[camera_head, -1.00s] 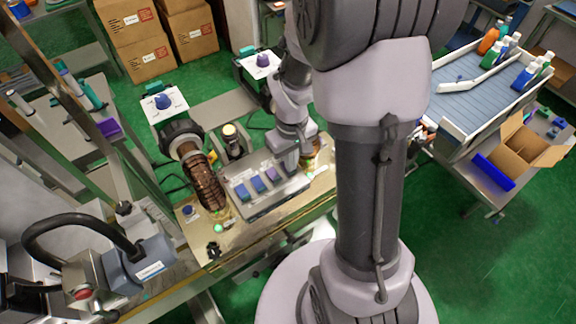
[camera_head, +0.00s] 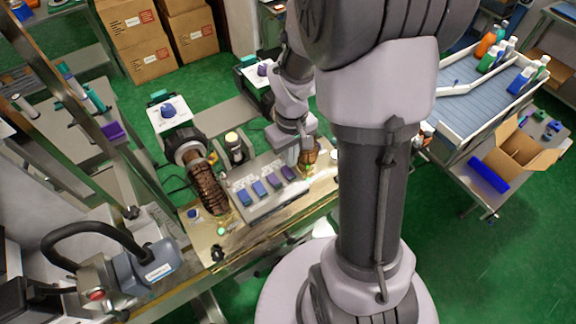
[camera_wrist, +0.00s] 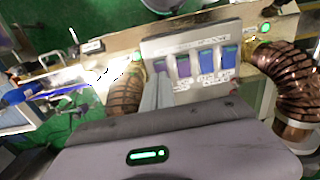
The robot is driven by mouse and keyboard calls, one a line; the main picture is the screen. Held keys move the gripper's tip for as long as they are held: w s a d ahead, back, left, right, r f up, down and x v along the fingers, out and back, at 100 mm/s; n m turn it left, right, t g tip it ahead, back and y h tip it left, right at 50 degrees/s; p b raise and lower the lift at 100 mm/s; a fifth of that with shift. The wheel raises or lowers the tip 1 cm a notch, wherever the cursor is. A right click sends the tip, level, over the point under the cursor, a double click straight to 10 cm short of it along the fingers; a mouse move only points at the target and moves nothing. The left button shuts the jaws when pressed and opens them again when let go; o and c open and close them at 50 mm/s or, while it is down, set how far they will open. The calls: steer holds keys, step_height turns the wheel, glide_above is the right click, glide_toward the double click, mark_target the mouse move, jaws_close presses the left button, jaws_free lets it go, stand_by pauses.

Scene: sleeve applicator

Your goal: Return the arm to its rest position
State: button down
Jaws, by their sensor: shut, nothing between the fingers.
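My gripper (camera_head: 306,160) is at the right end of a grey control panel (camera_head: 262,207), above or beside it, and its fingers are shut and empty. In the wrist view my gripper (camera_wrist: 157,90) shows as a grey finger shape in front of the panel's left edge. The panel (camera_wrist: 190,42) carries a row of blue and purple rocker switches (camera_wrist: 205,66). I cannot tell whether the fingertips touch anything. My arm reaches down from the upper middle of the head view.
A ribbed copper-brown hose (camera_head: 209,188) stands left of the panel, another (camera_wrist: 126,96) right by my gripper. A grey device with a black hose (camera_head: 148,265) is at lower left. A conveyor with bottles (camera_head: 490,85) and an open carton (camera_head: 520,150) are at right.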

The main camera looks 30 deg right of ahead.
steer(key=shift+r+p, duration=0.35)
steer(key=shift+r, duration=0.45)
steer(key=a+b, duration=0.1)
steer(key=b, duration=0.2)
steer(key=a+f+m+t+b, duration=0.1)
steer(key=a+b, duration=0.1)
steer(key=b, duration=0.2)
steer(key=a+f+t+b, duration=0.1)
steer(key=b, duration=0.2)
steer(key=shift+s+a+m+b, duration=0.25)
steer(key=shift+s+m+b, duration=0.05)
steer(key=shift+s+b, duration=0.1)
steer(key=shift+m+t, duration=0.4)
steer(key=shift+t, duration=0.2)
steer(key=s+a+b, duration=0.1)
steer(key=b, duration=0.1)
steer(key=s+a+b, duration=0.1)
steer(key=a+b, duration=0.1)
steer(key=b, duration=0.1)
steer(key=shift+s+a+f, duration=0.15)
steer(key=shift+s+f, duration=0.05)
steer(key=shift+f, duration=0.2)
steer(key=s+a+f+m+t+y+b, duration=0.2)
steer(key=s+a+f+b, duration=0.1)
steer(key=s+a+b, duration=0.3)
steer(key=s+b, duration=0.2)
steer(key=b, duration=0.2)
steer(key=shift+a+t, duration=0.3)
steer(key=shift+a, duration=0.05)
